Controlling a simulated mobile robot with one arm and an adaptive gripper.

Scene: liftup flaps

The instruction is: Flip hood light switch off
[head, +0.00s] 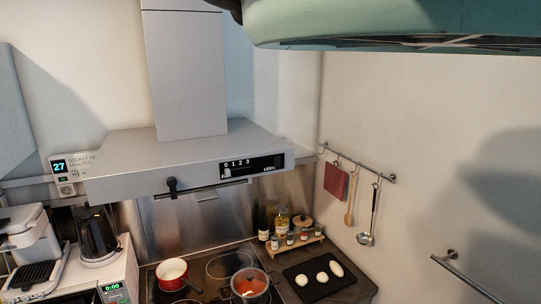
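The grey range hood (190,160) is on the back wall in the head view, with a tall chimney above it. At the right of its front edge is a small black control panel (252,167). The panel carries the digits 0 to 3, a slider-like mark, and lettering at its right end that seems to read as a light label. The light switch is too small to make out, and its position cannot be told. My gripper is not in view.
Below the hood, the cooktop holds a red pot (172,274) and a second pot (249,284). Bottles (282,220) stand behind. A utensil rail (357,163) is on the right wall. A large teal form fills the upper right; I cannot identify it.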

